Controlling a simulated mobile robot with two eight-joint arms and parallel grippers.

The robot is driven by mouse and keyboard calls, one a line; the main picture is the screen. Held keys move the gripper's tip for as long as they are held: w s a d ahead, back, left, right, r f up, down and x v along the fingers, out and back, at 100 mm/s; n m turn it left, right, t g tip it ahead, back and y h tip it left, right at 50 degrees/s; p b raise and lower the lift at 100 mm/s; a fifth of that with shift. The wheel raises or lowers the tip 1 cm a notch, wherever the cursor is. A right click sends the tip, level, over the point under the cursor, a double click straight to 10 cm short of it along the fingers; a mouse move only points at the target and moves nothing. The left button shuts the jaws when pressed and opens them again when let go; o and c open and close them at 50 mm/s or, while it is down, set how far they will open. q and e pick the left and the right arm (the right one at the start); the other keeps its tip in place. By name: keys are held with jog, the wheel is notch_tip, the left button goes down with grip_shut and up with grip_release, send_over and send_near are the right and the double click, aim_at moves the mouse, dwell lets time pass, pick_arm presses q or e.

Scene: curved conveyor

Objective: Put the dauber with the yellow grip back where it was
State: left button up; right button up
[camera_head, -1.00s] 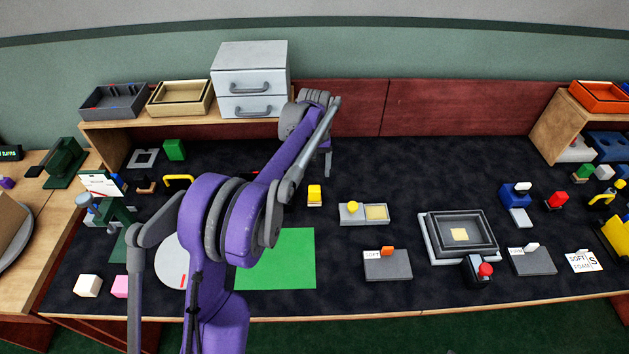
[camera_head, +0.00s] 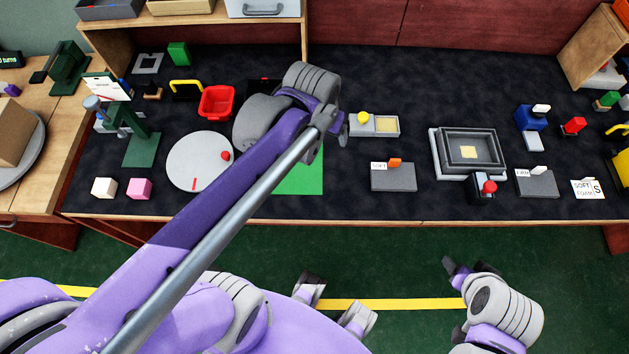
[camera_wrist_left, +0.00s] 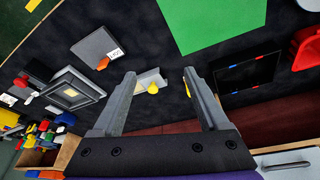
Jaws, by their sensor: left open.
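A small yellow-topped piece (camera_wrist_left: 188,88) stands on the dark mat, seen between my left fingers in the left wrist view, close to one of them. In the head view my arm hides it. Another yellow round knob (camera_head: 363,118) sits on a grey tray (camera_head: 375,133) beside a pale yellow pad; it also shows in the left wrist view (camera_wrist_left: 153,87). I cannot tell for sure which is the dauber. My left gripper (camera_wrist_left: 158,75) is open and empty; in the head view (camera_head: 335,125) it is just left of the tray.
A green sheet (camera_head: 298,178) lies under my left arm. A white disc (camera_head: 198,163) and red bin (camera_head: 217,102) are to the left. A grey block marked SOFT (camera_head: 393,180) and a dark square tray (camera_head: 440,165) are to the right. Bare mat lies behind the grey tray.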

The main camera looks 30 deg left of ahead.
pick_arm(q)
jog(key=s+d+f+m+t, duration=0.1)
jog(key=s+d+f+m, duration=0.1)
jog(key=s+f, duration=0.3)
jog(key=s+d, duration=0.1)
jog(key=s, duration=0.3)
jog(key=shift+s+t, duration=0.3)
jog(key=shift+s, duration=0.1)
jog(key=shift+f, duration=0.1)
